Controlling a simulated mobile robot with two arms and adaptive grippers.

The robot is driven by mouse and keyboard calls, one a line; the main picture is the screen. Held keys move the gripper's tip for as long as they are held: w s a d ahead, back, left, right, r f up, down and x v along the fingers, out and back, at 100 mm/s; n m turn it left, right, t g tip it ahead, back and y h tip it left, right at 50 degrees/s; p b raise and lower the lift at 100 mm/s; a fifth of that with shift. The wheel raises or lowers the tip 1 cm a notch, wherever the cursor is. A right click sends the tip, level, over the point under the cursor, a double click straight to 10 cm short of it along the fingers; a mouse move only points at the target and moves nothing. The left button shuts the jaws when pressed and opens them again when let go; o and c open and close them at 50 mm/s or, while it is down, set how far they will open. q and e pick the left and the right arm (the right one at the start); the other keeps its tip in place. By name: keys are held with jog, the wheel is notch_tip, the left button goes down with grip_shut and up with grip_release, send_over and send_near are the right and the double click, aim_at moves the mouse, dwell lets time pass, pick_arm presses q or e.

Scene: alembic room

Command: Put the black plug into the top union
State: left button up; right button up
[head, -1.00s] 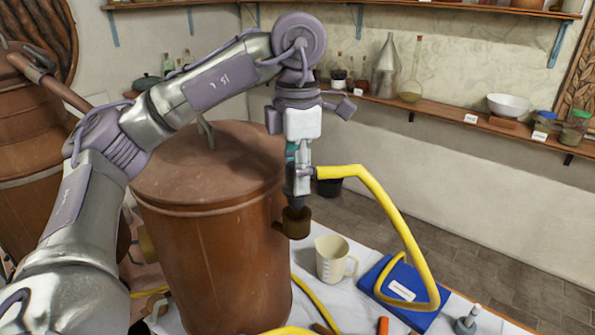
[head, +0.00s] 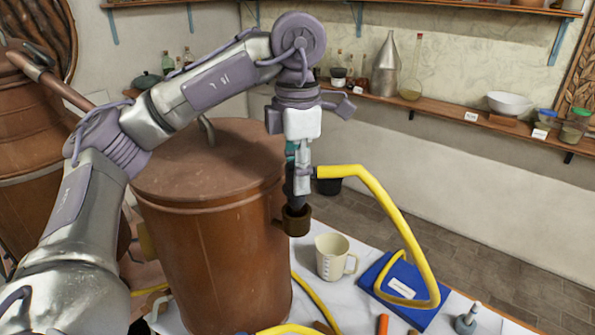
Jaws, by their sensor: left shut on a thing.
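My left gripper (head: 299,178) hangs fingers-down beside the copper vessel (head: 215,245). It is shut on the black plug (head: 295,197), which is mostly hidden by the fingers. Right below is a brownish cup-like fitting (head: 297,221) on the vessel's right side, which looks like the top union. The plug's lower end is at the fitting's mouth; I cannot tell how far inside it is. A yellow hose (head: 372,190) starts right beside the fingers and loops down to the right; its joint is hidden. My right gripper is not in view.
A cream measuring jug (head: 331,262) stands on the white table right of the vessel. A blue book (head: 385,291) lies under the hose loop. A small grey bottle (head: 467,320) stands near the right edge. A wall shelf (head: 440,109) with glassware is behind.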

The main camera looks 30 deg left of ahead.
pick_arm(q)
jog(key=shift+f+b, duration=0.35)
jog(key=shift+f, duration=0.15)
jog(key=shift+f+b, duration=0.65)
jog(key=shift+f, duration=0.2)
dwell(1.4)
jog(key=shift+f+b, duration=0.4)
jog(key=shift+f, duration=0.4)
dwell(2.1)
jog(key=o, duration=1.3)
jog(key=shift+c, duration=0.2)
jog(key=shift+r, duration=0.1)
jog(key=shift+r+p, duration=2.4)
jog(key=shift+p, duration=0.2)
jog(key=shift+r+p, duration=0.7)
jog(key=shift+r, duration=0.35)
